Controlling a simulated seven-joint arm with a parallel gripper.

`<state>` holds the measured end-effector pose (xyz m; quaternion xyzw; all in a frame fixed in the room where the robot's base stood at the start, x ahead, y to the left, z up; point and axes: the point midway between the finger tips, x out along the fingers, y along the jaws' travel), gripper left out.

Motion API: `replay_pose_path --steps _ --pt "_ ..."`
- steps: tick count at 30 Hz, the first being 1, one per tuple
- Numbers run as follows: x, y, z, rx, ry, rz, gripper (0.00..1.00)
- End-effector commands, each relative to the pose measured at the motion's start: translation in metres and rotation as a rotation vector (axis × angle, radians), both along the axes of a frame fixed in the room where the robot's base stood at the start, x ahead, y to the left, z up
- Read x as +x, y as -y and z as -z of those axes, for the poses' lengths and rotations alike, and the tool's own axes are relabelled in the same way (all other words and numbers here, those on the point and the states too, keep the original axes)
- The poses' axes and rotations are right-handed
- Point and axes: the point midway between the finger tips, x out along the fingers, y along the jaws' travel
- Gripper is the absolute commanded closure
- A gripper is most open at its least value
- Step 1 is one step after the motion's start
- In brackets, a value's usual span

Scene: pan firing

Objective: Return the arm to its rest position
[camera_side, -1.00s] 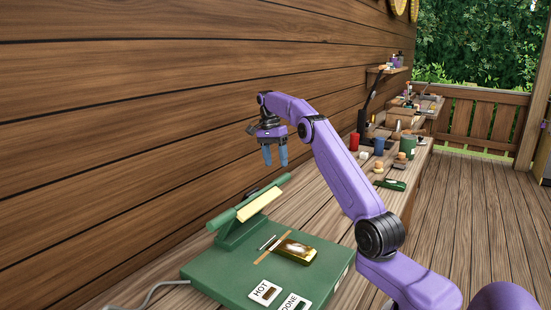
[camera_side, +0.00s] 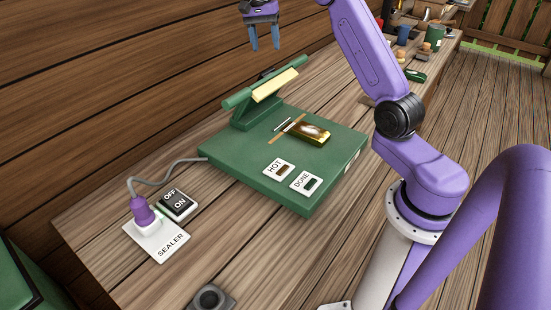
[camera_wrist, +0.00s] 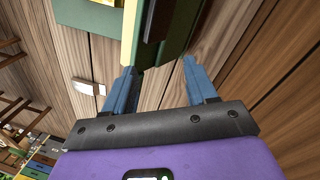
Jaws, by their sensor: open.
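My gripper (camera_side: 265,37) is open and empty at the top of the side view, with its blue fingers pointing down. It hangs in the air behind the green sealer (camera_side: 240,172). In the wrist view my gripper (camera_wrist: 162,90) has its two blue fingers apart, with nothing between them but the wooden boards and part of the green lever beyond. The sealer's green lever (camera_side: 240,97) is tilted up, with a pale yellow bar (camera_side: 275,85) on it. A gold packet (camera_side: 310,132) lies on the sealer's top. My purple arm rises at the right.
The HOT label (camera_side: 276,168) and DONE label (camera_side: 304,182) sit at the sealer's front edge. A purple plug (camera_side: 144,211) and an OFF/ON switch (camera_side: 177,204) are at the front left. Cups (camera_side: 434,33) stand at the back right. A wooden wall runs along the left.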

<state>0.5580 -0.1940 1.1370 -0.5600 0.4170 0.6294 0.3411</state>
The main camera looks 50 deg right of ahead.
Motion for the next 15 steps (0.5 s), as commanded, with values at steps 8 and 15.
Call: replay_pose_path --steps 8,15 --pt "-0.032 -0.124 -0.009 0.034 0.026 -0.485 0.43" --pt "-0.096 -0.206 -0.007 0.066 0.044 -0.895 0.43"
